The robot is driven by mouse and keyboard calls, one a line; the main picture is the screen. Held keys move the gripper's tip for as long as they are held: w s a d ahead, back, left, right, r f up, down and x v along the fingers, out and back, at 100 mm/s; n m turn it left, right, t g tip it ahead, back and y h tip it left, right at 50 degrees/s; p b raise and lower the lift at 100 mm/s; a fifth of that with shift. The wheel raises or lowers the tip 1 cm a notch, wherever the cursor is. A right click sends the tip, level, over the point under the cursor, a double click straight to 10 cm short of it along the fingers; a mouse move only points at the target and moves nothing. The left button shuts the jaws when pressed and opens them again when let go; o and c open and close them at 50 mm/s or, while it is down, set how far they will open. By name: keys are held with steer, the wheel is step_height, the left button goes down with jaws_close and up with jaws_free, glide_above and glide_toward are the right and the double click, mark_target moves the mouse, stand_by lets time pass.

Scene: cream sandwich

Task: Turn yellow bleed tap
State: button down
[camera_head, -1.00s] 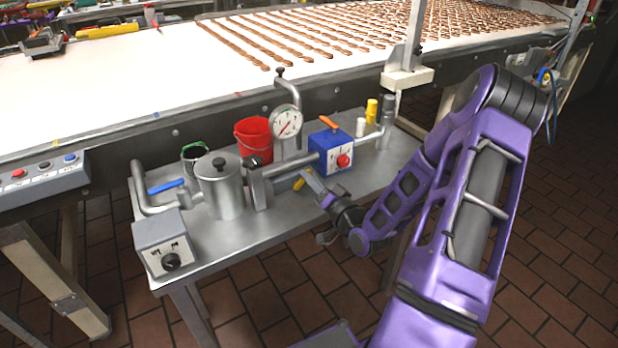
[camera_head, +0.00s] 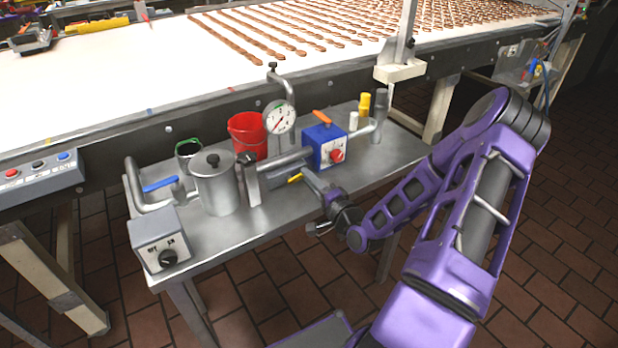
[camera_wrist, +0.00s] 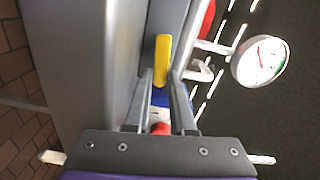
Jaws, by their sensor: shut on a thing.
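The yellow bleed tap (camera_head: 295,178) sits low on the grey pipework near the front edge of the steel table, below the blue box. In the wrist view its yellow handle (camera_wrist: 162,60) stands lengthwise between the tips of my gripper's two fingers (camera_wrist: 162,78). My gripper (camera_head: 309,174) reaches in from the right and is shut on the handle. In the head view a finger hides part of the tap, so its exact angle is hard to tell there.
A dial gauge (camera_head: 280,117), a red bucket (camera_head: 247,136), a steel pot (camera_head: 216,186) and a blue box with a red knob (camera_head: 324,147) crowd around the tap. A grey switch box (camera_head: 158,238) stands at the front left. The conveyor (camera_head: 110,85) runs behind.

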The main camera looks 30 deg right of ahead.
steer(key=shift+f, duration=0.1)
stand_by(0.3)
steer(key=c, duration=0.8)
jaws_free()
steer(key=shift+s, duration=0.1)
steer(key=shift+o, duration=0.2)
